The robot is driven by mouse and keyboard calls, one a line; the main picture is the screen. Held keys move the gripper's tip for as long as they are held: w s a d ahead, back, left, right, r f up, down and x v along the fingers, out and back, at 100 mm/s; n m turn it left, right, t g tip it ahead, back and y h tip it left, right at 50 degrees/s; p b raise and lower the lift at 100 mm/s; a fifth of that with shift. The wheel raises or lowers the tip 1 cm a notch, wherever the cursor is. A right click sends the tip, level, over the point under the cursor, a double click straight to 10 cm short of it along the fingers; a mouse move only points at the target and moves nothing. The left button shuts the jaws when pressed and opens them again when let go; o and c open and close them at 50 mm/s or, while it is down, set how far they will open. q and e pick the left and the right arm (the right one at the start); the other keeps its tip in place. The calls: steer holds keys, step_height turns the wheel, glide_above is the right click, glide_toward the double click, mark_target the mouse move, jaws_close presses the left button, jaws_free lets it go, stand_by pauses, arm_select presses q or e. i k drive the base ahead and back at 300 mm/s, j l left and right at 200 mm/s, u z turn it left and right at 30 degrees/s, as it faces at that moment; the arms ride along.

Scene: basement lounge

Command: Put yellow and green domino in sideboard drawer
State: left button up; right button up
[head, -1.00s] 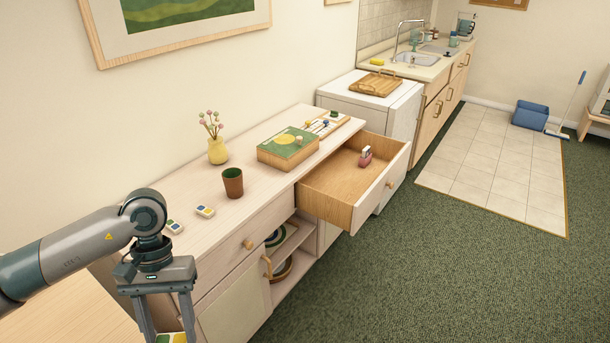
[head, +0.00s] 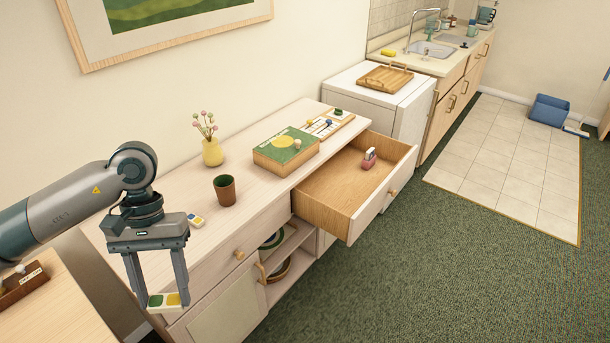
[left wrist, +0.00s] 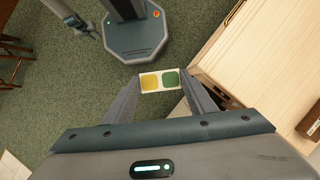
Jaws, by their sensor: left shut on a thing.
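My left gripper (head: 166,300) is shut on a white domino (head: 157,308) with one green and one yellow square, held in the air in front of the sideboard's left end. The domino also shows between the fingers (left wrist: 159,82) in the left wrist view. The sideboard (head: 182,232) has its drawer (head: 330,188) pulled open at the right end, to the right of the gripper and apart from it. A small pink and white object (head: 369,158) lies inside the drawer. My right gripper does not show in the head view.
On the sideboard top are a blue and yellow domino (head: 196,220), a brown cup (head: 224,190), a yellow vase (head: 212,152) and a green-topped box (head: 285,148). A wooden table (head: 60,310) is at lower left. The green carpet (head: 440,270) is clear.

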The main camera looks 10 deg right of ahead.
mark_target(342, 192)
steer(key=i+l, duration=0.2)
steer(key=l, duration=0.15)
steer(key=i+l+u, duration=0.15)
steer(key=l, duration=0.2)
steer(key=i+l, duration=0.2)
steer(key=l, duration=0.15)
steer(key=i+l+u, duration=0.15)
steer(key=l, duration=0.25)
steer(key=i+l, duration=0.2)
steer(key=l, duration=0.15)
steer(key=i+l+u, duration=0.15)
steer(key=l, duration=0.25)
steer(key=i+l, duration=0.1)
steer(key=l, duration=0.3)
steer(key=i+l+u, duration=0.15)
steer(key=l, duration=0.25)
steer(key=i+l+u, duration=0.1)
steer(key=l, duration=0.25)
steer(key=i+l, duration=0.35)
steer(key=i+l+u, duration=0.15)
steer(key=l, duration=0.2)
steer(key=i+l+u, duration=0.1)
steer(key=i, duration=0.2)
